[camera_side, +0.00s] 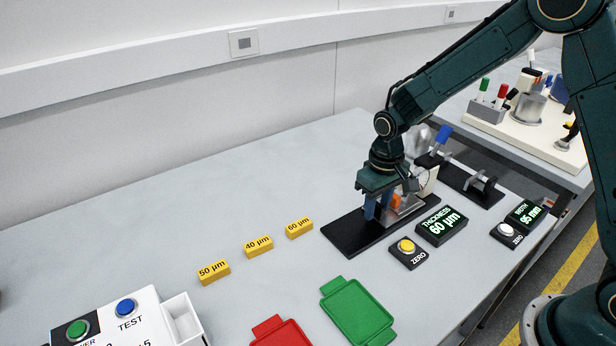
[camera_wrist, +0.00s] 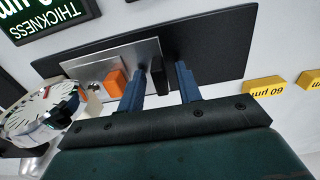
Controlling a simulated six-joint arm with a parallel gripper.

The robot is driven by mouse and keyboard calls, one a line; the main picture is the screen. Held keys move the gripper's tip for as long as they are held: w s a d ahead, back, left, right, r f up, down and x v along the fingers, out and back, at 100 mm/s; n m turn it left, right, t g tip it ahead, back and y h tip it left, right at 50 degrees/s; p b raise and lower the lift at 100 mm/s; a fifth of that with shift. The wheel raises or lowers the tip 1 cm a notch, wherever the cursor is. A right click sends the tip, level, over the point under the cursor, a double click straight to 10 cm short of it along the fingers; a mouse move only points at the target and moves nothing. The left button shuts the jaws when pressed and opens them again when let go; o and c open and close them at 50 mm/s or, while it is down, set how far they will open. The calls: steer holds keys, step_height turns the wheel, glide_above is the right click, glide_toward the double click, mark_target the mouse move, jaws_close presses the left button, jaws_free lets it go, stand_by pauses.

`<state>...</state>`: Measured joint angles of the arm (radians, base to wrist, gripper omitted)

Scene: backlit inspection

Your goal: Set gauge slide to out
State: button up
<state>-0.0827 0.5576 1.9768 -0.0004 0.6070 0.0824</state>
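The gauge slide (camera_wrist: 98,68) is a silver plate on a long black base (camera_wrist: 215,48), with an orange block (camera_wrist: 115,82) on it and a dark upright handle (camera_wrist: 157,76) at its end. In the side view the slide (camera_side: 408,210) is partly hidden by my gripper (camera_side: 377,208), which is low over the base (camera_side: 345,236). In the wrist view my gripper (camera_wrist: 161,72) has its two blue fingers apart, one on each side of the handle. Gaps seem to show between fingers and handle; contact is unclear.
The thickness display (camera_side: 441,226) reads 60 µm, with a yellow ZERO button (camera_side: 406,246) in front. A dial (camera_wrist: 40,110) stands beside the slide. Yellow blocks (camera_side: 299,228) lie left of the base; a green tray (camera_side: 357,312) lies in front. Another gauge (camera_side: 480,187) is at right.

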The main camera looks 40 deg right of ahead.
steer(key=shift+c, duration=0.2)
jaws_close()
steer(key=a, duration=1.1)
steer(key=shift+a, duration=0.3)
steer(key=shift+o, duration=0.2)
jaws_free()
steer(key=shift+r, duration=0.2)
